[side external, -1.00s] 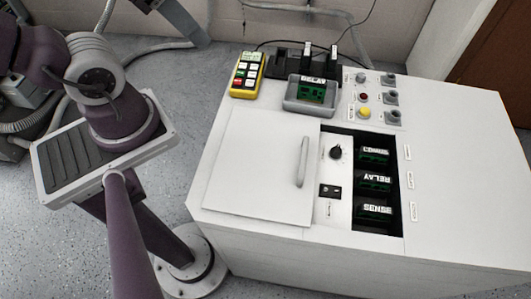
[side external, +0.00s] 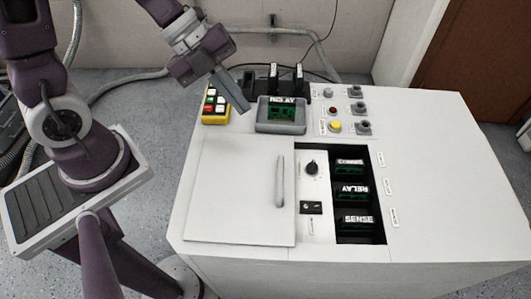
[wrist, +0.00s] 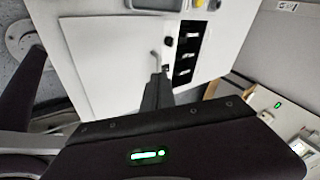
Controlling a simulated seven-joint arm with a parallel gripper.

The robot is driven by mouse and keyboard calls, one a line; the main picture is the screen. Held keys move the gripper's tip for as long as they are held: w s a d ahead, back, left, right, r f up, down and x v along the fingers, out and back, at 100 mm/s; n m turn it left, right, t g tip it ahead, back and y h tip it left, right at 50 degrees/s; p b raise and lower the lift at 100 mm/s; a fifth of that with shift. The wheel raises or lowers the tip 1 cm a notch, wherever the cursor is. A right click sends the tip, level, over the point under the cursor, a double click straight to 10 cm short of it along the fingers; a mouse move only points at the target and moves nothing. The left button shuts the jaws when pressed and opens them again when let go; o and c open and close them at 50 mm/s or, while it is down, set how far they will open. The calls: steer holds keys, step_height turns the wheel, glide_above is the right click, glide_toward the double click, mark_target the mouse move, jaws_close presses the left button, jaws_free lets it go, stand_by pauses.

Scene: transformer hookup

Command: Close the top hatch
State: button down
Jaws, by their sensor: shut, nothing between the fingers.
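The top hatch (side external: 235,190) is a flat white panel with an upright grey handle (side external: 280,181) near its right edge. It lies flat on the cabinet top, left of a dark opening (side external: 375,222) that leaves several labelled modules uncovered. In the wrist view, the hatch (wrist: 105,60) and the opening (wrist: 184,55) show beyond my fingers. My gripper (side external: 242,106) is shut and empty. It is above the back of the cabinet, between the yellow keypad and the grey display unit in the picture, apart from the handle.
A knob (side external: 312,168) sits between handle and opening. The right of the top (side external: 445,170) is clear.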

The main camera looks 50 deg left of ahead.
steer(key=s+f+m+g, duration=0.2)
steer(key=s, duration=0.2)
glide_toward(268, 179)
steer(key=shift+s+d+f+g+h, duration=0.15)
steer(key=shift+s+d+f, duration=0.15)
steer(key=shift+s+d, duration=0.3)
steer(key=shift+s+d+f+g+h, duration=0.15)
steer(key=shift+s+d+f, duration=0.1)
steer(key=shift+s+d, duration=0.25)
steer(key=shift+w+d+f, duration=0.25)
steer(key=shift+w+d, duration=0.65)
steer(key=shift+w, duration=0.1)
steer(key=shift+w+d+f, duration=0.1)
steer(key=shift+w+d, duration=0.35)
steer(key=shift+w, duration=0.05)
steer(key=shift+w+d, duration=0.1)
steer(key=w+d, duration=1.3)
steer(key=shift+w+d, duration=0.2)
steer(key=shift+d, duration=0.05)
steer(key=shift+w+d, duration=0.4)
steer(key=shift+w, duration=0.05)
